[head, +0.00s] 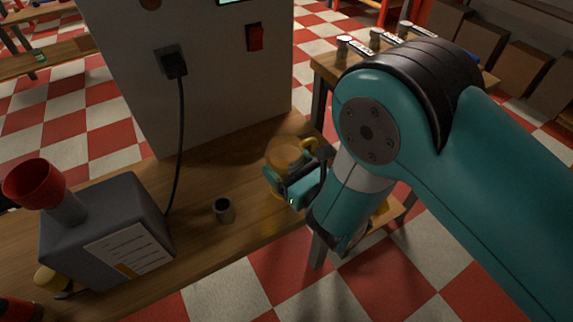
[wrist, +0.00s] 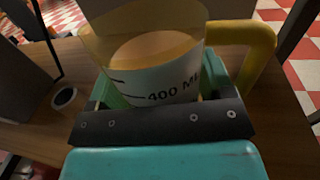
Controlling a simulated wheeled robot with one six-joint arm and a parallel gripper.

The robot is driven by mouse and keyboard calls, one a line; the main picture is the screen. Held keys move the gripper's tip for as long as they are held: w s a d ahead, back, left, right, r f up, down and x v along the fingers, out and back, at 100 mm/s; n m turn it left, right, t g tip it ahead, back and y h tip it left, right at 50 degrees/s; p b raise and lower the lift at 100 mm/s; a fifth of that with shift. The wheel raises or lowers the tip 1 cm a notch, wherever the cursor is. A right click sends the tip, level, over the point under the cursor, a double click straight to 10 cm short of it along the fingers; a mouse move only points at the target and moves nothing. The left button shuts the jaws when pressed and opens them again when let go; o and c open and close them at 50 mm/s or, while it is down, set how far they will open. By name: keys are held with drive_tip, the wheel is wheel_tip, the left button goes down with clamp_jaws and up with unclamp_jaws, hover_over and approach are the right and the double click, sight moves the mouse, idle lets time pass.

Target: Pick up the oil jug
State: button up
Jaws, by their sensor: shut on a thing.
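The oil jug (head: 284,152) is a clear container with amber liquid and a yellow handle, near the right end of the wooden bench. In the wrist view the jug (wrist: 155,60) stands upright between the jaws, with a "400 ML" mark facing me and its handle to the right. My gripper (head: 291,180) is shut on the jug's body; it also shows in the wrist view (wrist: 155,105). The jug's base is hidden, so I cannot tell whether it touches the bench.
The wooden bench (head: 235,240) carries a small dark cup (head: 224,210), a grey box with a red funnel (head: 35,185), and a tall grey cabinet (head: 215,90) with a plugged-in cable behind. Another table (head: 330,68) with small cans stands at the back right.

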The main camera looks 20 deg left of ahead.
wheel_tip(320, 180, up, 20)
drive_tip(key=p, duration=1.1)
